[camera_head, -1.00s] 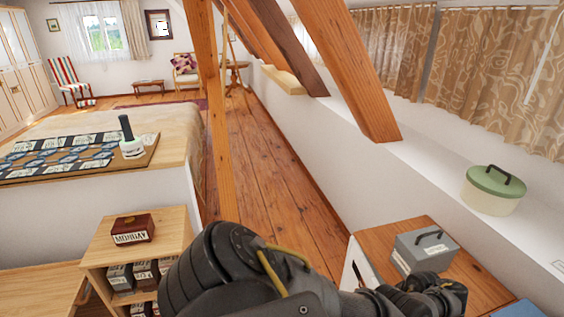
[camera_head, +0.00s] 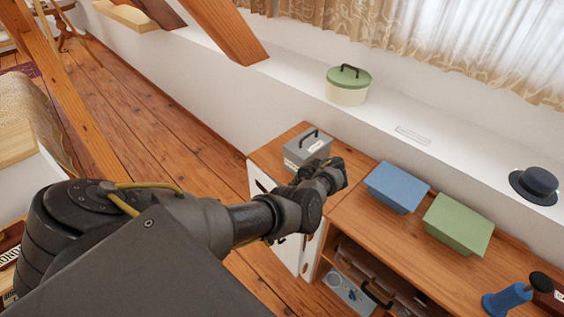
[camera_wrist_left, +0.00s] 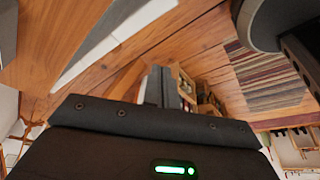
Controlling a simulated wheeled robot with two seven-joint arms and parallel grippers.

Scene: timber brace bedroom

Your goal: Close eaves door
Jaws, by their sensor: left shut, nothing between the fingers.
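The eaves door appears to be the white panel (camera_head: 309,254) with a dark handle on the low wooden cabinet (camera_head: 350,212) along the sloped-roof wall. It stands out at an angle from the cabinet front, partly hidden behind my left arm. My left gripper (camera_head: 335,176) is at the cabinet's front edge, above the panel, beside a grey box. Its fingers are small and hard to make out, and I see nothing held. In the left wrist view, a pale slanted panel (camera_wrist_left: 118,28) lies beyond the dark gripper body, apart from it. My right gripper is out of view.
The grey box (camera_head: 306,150), a blue box (camera_head: 396,186) and a green box (camera_head: 458,222) stand on the cabinet top. An open compartment (camera_head: 365,275) is below. A timber brace (camera_head: 215,28) slants behind. Wooden floor (camera_head: 150,125) is clear to the left.

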